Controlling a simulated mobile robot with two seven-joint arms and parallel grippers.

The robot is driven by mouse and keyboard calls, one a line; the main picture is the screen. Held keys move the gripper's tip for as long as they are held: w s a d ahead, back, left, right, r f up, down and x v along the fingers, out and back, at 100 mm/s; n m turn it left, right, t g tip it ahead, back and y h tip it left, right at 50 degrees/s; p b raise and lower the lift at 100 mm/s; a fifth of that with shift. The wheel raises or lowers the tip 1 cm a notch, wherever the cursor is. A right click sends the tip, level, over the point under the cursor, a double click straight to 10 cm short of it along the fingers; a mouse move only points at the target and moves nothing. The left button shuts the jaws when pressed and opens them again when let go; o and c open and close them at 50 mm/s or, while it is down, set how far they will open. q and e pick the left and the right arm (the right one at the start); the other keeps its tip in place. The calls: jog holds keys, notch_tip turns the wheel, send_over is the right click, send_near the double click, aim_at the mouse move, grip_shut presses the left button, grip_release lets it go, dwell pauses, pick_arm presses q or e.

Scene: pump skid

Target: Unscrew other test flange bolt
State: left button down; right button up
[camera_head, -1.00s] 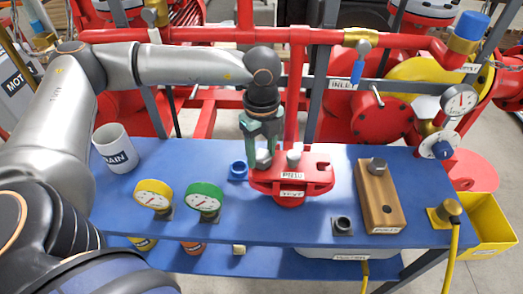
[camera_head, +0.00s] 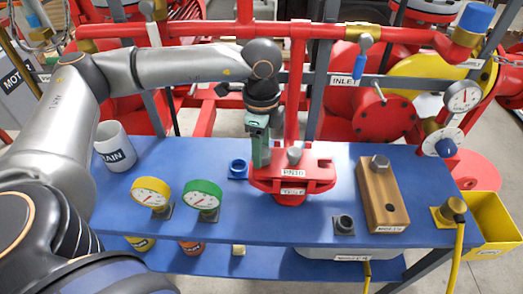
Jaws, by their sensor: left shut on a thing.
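The red test flange (camera_head: 318,172) sits on the blue bench, with a "PN10" label on it. One grey bolt (camera_head: 295,155) stands on its top, free of the gripper. My left gripper (camera_head: 261,163) points down at the flange's left side, its green fingers seen nearly edge-on. It is shut on the other flange bolt, which the fingers hide now. I cannot tell how far that bolt sits in the flange. My right gripper is out of view.
Yellow (camera_head: 150,192) and green (camera_head: 202,195) gauges, a blue ring (camera_head: 237,168) and a white drain mug (camera_head: 115,148) stand at left. Red pipes run behind.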

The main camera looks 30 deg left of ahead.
pick_arm(q)
jog(key=shift+f+n, duration=0.1)
jog(key=shift+n, duration=0.7)
jog(key=shift+r+n+p, duration=0.3)
jog(key=n+p, duration=0.1)
jog(key=p, duration=0.3)
jog(key=shift+f+p, duration=0.1)
jog(key=shift+p, duration=0.3)
jog(key=shift+f, duration=0.1)
jog(key=shift+c, duration=0.9)
grip_release()
